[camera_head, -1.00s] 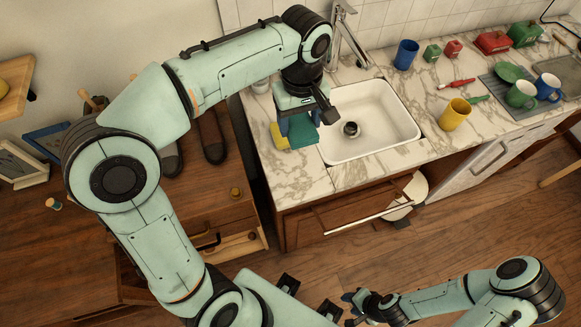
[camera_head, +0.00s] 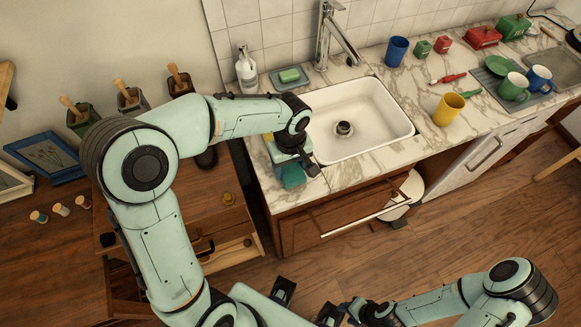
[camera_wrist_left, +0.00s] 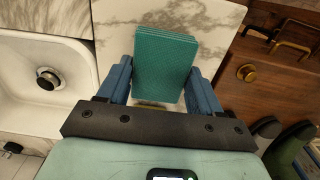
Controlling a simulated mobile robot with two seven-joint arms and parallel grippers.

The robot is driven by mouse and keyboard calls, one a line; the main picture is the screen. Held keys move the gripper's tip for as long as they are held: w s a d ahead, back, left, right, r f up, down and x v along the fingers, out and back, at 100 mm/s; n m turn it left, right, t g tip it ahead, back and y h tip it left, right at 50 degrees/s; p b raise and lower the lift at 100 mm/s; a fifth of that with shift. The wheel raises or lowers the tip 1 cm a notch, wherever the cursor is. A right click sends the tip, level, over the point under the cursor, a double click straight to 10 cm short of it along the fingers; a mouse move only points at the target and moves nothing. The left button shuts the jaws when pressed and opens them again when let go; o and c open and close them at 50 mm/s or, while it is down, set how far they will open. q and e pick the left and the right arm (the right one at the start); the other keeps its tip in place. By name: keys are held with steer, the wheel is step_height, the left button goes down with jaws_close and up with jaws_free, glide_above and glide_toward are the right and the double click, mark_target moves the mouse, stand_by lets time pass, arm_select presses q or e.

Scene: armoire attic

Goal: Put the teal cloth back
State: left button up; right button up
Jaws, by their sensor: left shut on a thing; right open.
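The teal cloth (camera_head: 293,176) is a folded, flat stack. My left gripper (camera_head: 292,163) is shut on it, at the front left of the marble counter beside the sink. In the left wrist view the cloth (camera_wrist_left: 165,62) stands out between the blue fingers of the left gripper (camera_wrist_left: 161,80), with pale marble behind it. I cannot tell whether the cloth touches the counter. My right gripper (camera_head: 352,308) is open, low at the bottom of the head view, away from the counter.
The white sink (camera_head: 375,145) lies right of the left gripper. A soap dish (camera_head: 291,78) and soap bottle (camera_head: 246,72) stand behind. A yellow thing (camera_wrist_left: 151,103) shows partly under the cloth. Mugs, including a yellow one (camera_head: 447,108), stand right. A wooden cabinet (camera_head: 225,205) stands left.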

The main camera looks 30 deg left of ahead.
mark_target(291, 168)
arm_select(q)
steer(key=shift+f, duration=0.7)
steer(key=o, duration=0.9)
steer(key=shift+r, duration=0.15)
step_height(291, 168, up, 12)
steer(key=shift+f+p, duration=0.1)
steer(key=shift+p, duration=0.6)
